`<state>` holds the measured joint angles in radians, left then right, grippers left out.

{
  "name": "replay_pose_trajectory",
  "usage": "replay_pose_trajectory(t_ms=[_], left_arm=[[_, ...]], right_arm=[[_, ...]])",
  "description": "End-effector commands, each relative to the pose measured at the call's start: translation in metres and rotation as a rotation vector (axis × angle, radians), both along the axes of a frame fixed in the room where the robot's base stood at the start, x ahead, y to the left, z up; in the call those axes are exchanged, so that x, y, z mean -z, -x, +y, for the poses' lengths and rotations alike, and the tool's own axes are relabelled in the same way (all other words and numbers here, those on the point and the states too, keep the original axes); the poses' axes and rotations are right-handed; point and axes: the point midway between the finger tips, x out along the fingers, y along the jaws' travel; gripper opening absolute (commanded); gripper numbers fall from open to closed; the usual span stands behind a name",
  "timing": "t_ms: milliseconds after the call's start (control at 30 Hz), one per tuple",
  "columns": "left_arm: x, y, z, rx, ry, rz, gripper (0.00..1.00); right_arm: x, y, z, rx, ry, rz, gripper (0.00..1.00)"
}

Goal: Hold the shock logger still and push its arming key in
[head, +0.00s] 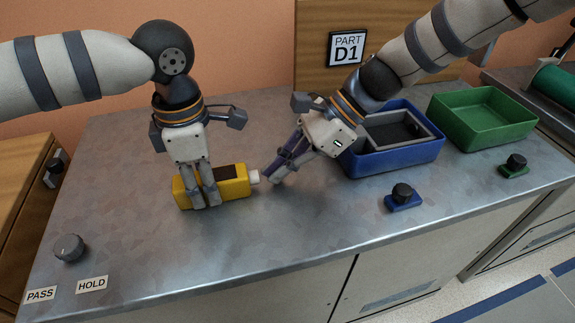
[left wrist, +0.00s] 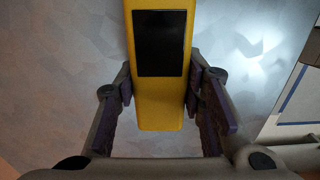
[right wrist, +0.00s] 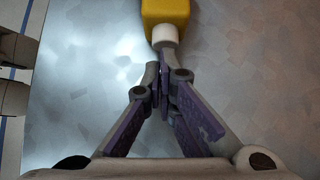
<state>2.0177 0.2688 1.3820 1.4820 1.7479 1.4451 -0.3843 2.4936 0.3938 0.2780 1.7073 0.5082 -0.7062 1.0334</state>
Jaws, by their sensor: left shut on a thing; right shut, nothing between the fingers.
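The shock logger is a yellow box (head: 235,188) with a dark screen, lying on the metal bench. In the left wrist view its body (left wrist: 160,108) stands between my finger pads. My left gripper (head: 206,200) is shut on the logger near its left end. The white arming key (head: 254,177) sticks out of the logger's right end; it also shows in the right wrist view (right wrist: 165,37). My right gripper (head: 270,182) is shut and empty, its fingertips just beside the key's outer end. I cannot tell whether they touch it.
A blue bin (head: 390,162) with a grey-rimmed insert and a green bin (head: 484,128) stand at the right. Black knobs on blue (head: 403,197) and green (head: 515,165) bases stand before them. A grey knob (head: 69,248) is at the front left. The front middle is clear.

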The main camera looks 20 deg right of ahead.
Motion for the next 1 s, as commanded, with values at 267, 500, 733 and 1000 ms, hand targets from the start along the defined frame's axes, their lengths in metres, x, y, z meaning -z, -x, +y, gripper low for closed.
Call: replay_pose_trajectory(t_ms=[267, 500, 733, 1000], left_arm=[[0.002, 0.0, 0.0, 0.0, -0.002, 0.002, 0.01], [0.001, 0.001, -0.001, 0.001, 0.003, 0.002, 0.01], [0.001, 0.001, -0.003, 0.003, 0.008, 0.001, 0.01], [0.001, 0.0, -0.001, 0.001, 0.004, 0.001, 0.01]], right_arm=[[0.001, 0.0, 0.011, -0.001, 0.0, 0.001, 0.0], [0.0, 0.001, 0.025, -0.003, -0.002, 0.003, 0.0], [0.0, 0.001, 0.021, -0.002, -0.003, 0.004, 0.0], [-0.015, -0.002, -0.032, 0.004, 0.0, -0.007, 0.0]])
